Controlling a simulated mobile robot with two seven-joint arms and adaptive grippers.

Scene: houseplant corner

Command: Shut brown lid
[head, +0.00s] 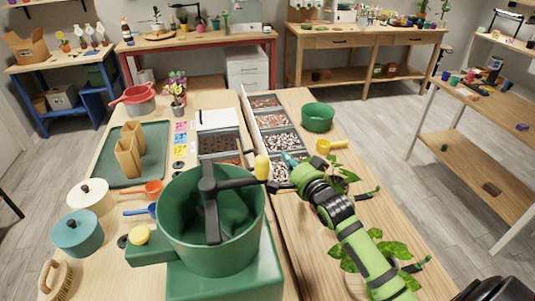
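My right gripper (286,172) is at the end of the lime-green arm from the lower right. It is over the near end of the row of grey bins, just right of the yellow crank knob (262,167). Its fingers are small and partly hidden, so I cannot tell if they are open or hold anything. A thin brown piece (241,152) stands tilted at the near bins, behind the green mixer's crank; I cannot tell whether it is the brown lid. No other brown lid is clear. My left gripper is not in view.
The green mixer (213,255) fills the front middle. A white-lidded pot (90,195) and a teal pot (78,234) stand left of it. Bins of pebbles and bark (280,142) lie beyond the gripper. A green bowl (318,117) and leafy plants are to the right.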

